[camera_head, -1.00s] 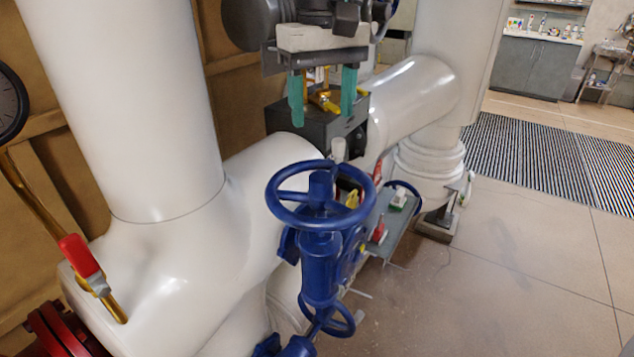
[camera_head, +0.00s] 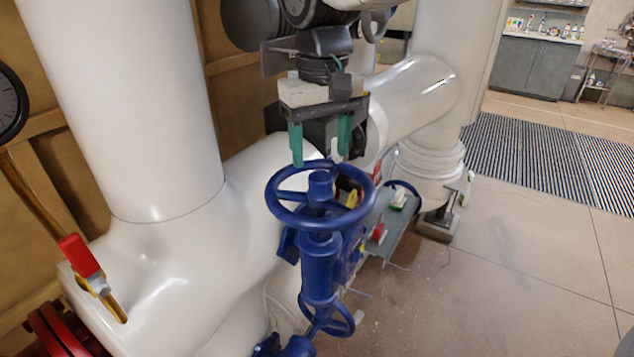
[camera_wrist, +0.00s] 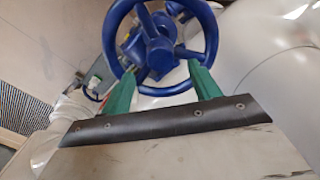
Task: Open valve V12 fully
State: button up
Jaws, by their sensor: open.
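A blue valve (camera_head: 318,265) with a round spoked handwheel (camera_head: 277,208) on top stands in the middle of the head view. No V12 label is readable on it. My gripper (camera_head: 320,160) has two green fingers, apart and pointing down, with nothing between them. The fingertips are close above the far side of the handwheel in the picture; I cannot tell whether they touch it. In the wrist view the blue handwheel (camera_wrist: 160,50) shows beyond the fingers (camera_wrist: 160,85), with its hub and spokes in sight. A second, smaller blue handwheel (camera_head: 342,325) sits lower down.
Thick white pipes (camera_head: 125,100) fill the left and back. A red-handled lever (camera_head: 80,255) and a gauge (camera_head: 10,100) are at left. A grey shelf (camera_head: 385,225) with small items is right of the valve. Floor at right (camera_head: 500,270) is clear.

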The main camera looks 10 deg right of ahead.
jog(key=m, duration=0.3)
jog(key=shift+m, duration=0.4)
jog(key=m, duration=1.2)
